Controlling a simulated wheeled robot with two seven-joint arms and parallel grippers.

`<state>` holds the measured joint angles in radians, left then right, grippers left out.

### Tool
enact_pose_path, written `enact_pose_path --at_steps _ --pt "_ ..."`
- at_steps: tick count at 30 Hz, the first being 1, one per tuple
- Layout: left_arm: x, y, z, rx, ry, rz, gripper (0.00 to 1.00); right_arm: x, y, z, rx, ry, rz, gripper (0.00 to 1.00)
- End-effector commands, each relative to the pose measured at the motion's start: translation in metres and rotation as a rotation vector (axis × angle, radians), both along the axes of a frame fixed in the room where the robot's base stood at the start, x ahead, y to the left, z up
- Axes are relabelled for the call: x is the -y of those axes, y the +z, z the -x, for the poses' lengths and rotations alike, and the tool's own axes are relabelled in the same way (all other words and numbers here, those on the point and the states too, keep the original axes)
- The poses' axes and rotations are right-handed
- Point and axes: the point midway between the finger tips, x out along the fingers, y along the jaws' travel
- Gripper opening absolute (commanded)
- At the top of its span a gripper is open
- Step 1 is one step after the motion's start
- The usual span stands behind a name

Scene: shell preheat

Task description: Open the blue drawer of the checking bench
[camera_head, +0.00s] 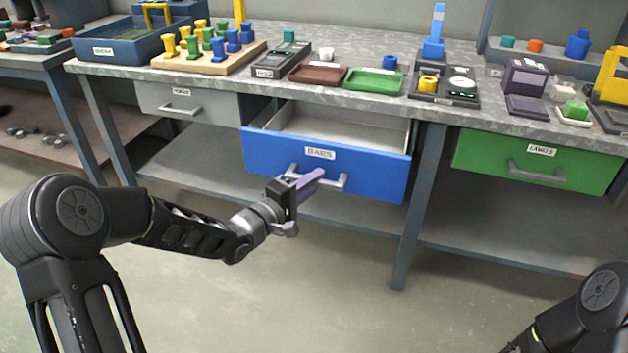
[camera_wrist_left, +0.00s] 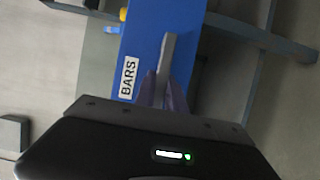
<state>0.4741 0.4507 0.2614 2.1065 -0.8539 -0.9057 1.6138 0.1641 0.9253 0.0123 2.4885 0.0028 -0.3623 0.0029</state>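The blue drawer (camera_head: 375,176), labelled BARS, is pulled out partway under the checking bench (camera_head: 225,89). Its pale, bare inside shows behind the front, and I see nothing in it. Its grey bar handle (camera_head: 334,182) runs across the front; it also shows in the left wrist view (camera_wrist_left: 166,52). My left gripper (camera_head: 312,181) is at the handle, its purple fingers on either side of the bar and close together, apparently shut on it. In the left wrist view the fingers (camera_wrist_left: 165,95) meet the bar. Of my right arm only a part shows at bottom right; its gripper is out of view.
A grey drawer (camera_head: 210,103) at left and a green drawer (camera_head: 590,165) at right are shut. A bench leg (camera_head: 417,215) stands right of the blue drawer. A lower shelf (camera_head: 355,213) runs below. The benchtop holds trays and coloured pieces. The floor in front is clear.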

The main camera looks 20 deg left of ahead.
Motion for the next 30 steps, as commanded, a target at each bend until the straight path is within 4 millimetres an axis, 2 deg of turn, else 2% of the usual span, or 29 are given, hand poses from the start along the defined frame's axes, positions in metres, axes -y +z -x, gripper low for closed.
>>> enact_pose_path --at_steps 1,8,17,22,30 --pt "0.000 -0.001 0.000 -0.002 0.000 -0.001 0.19 0.000 0.000 0.000 0.000 0.000 0.000 0.36" --pt "0.000 0.000 0.000 -0.001 0.000 0.000 0.36 0.000 0.000 0.000 0.000 0.000 0.000 0.36" --pt "-0.001 0.000 0.002 0.000 0.001 0.000 0.36 0.000 0.001 0.000 0.000 0.000 0.000 0.36" --pt "-0.009 0.002 0.016 -0.001 0.001 -0.002 0.36 -0.001 0.006 0.001 -0.002 0.002 -0.001 0.36" --pt "-0.029 0.001 0.056 -0.002 0.003 -0.002 0.36 -0.004 0.017 0.004 -0.006 0.009 -0.006 0.36"
